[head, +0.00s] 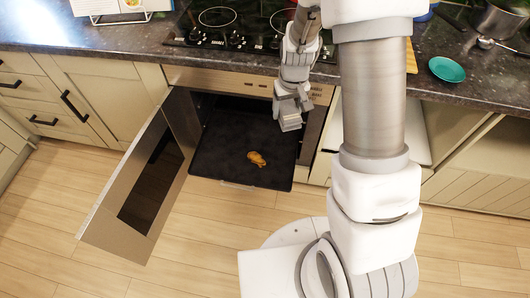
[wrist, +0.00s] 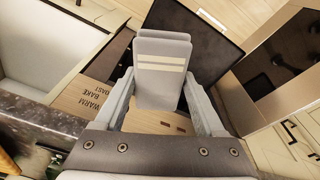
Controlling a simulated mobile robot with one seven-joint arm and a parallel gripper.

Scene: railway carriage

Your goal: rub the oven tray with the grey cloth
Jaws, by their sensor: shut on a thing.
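The oven tray (head: 220,150) is a dark, flat tray pulled out of the open oven under the counter. An orange-brown smear or lump (head: 256,158) lies right of its middle. The grey cloth (wrist: 158,85) looks like a folded pad with two cream stripes in the wrist view. My gripper (head: 290,98) is shut on it, one finger at each side. In the head view the cloth (head: 290,122) hangs below the fingers near the tray's right rear edge. It seems to be above the tray; I cannot see contact. Part of the tray shows behind it in the wrist view (wrist: 210,40).
The oven door (head: 140,185) stands open on the left, reaching out over the wooden floor. The counter (head: 120,38) carries a black hob (head: 235,25) above the oven. The floor before the tray is clear.

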